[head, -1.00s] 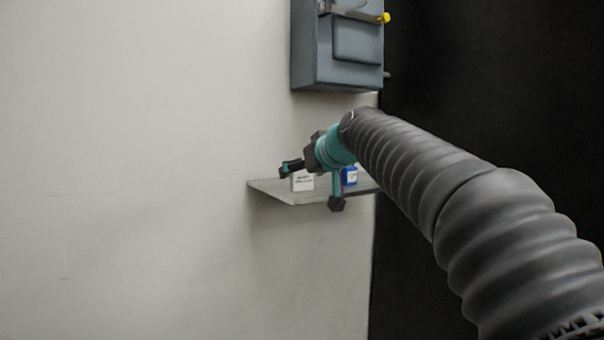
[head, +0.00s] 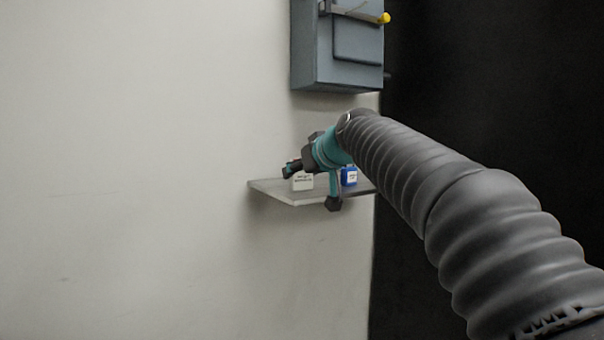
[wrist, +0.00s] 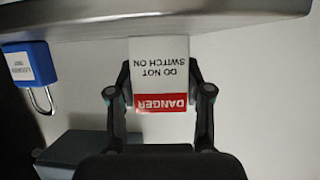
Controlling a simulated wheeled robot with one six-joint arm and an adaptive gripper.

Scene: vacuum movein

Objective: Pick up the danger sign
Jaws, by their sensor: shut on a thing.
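The danger sign (wrist: 159,75) is a white card with a red "DANGER" band and the words "DO NOT SWITCH ON", upside down in the wrist view. In the head view the sign (head: 303,182) is a small pale card at the shelf, partly covered by my gripper. My gripper (wrist: 159,90) is shut on the sign, with one finger at each side edge near the red band; the gripper (head: 292,168) also shows in the head view. The far end of the sign meets the shelf edge in the wrist view; I cannot tell whether it still touches the shelf.
A grey wall shelf (head: 272,190) holds a blue padlock (head: 349,177) beside the sign; the padlock (wrist: 28,64) shows at left in the wrist view. A grey switch box (head: 312,60) with a yellow-tipped lever hangs above. The wall to the left is bare.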

